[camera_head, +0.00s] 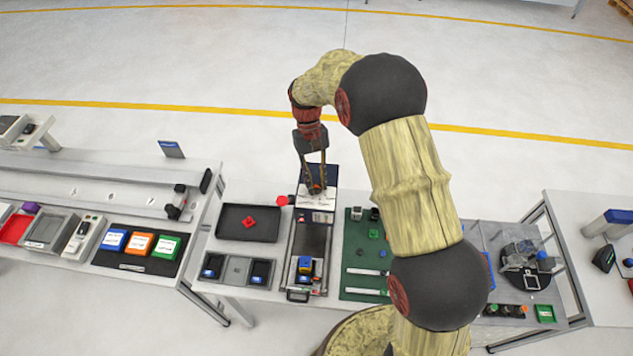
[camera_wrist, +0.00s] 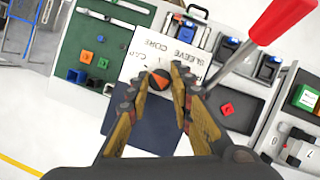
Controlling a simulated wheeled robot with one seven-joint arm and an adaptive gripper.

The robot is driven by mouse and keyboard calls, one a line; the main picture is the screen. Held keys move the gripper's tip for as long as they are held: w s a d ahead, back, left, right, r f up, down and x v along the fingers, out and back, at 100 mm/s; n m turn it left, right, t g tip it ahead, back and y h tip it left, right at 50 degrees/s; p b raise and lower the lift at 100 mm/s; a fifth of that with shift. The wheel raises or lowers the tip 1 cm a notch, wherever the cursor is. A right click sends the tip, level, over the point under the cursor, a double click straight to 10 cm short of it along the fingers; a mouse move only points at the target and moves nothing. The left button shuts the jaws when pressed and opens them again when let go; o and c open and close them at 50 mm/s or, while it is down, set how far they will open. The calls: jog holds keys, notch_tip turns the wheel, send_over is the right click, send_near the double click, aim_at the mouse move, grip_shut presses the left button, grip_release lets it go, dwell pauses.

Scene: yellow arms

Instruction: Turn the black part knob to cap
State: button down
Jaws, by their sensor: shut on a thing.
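The black knob (camera_wrist: 152,90) with an orange pointer sits on a white label plate (camera_wrist: 140,62). The plate carries the words CAP, CORE and SLEEVE, upside down in the wrist view, and another word partly covered. My gripper (camera_wrist: 160,74) has one finger on each side of the knob and is shut on it. Which word the orange pointer faces is not clear. In the head view my gripper (camera_head: 315,186) reaches down to the white plate (camera_head: 318,203) in front of a dark blue panel (camera_head: 322,173); the knob there is mostly hidden by the fingers.
A red-handled lever (camera_wrist: 276,22) stands close beside the plate. A black tray (camera_head: 235,232) with a red part (camera_head: 249,222) lies to the left. A green mat (camera_head: 352,262) with small parts lies to the right, partly behind my arm. Bins (camera_head: 237,270) stand front left.

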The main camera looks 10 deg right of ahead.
dwell(0.4)
jog(key=c, duration=1.7)
grip_release()
jog(key=shift+o, duration=0.6)
jog(key=shift+r, duration=0.15)
jog(key=v, duration=1.1)
jog(key=shift+w+r, duration=0.2)
jog(key=shift+r, duration=0.15)
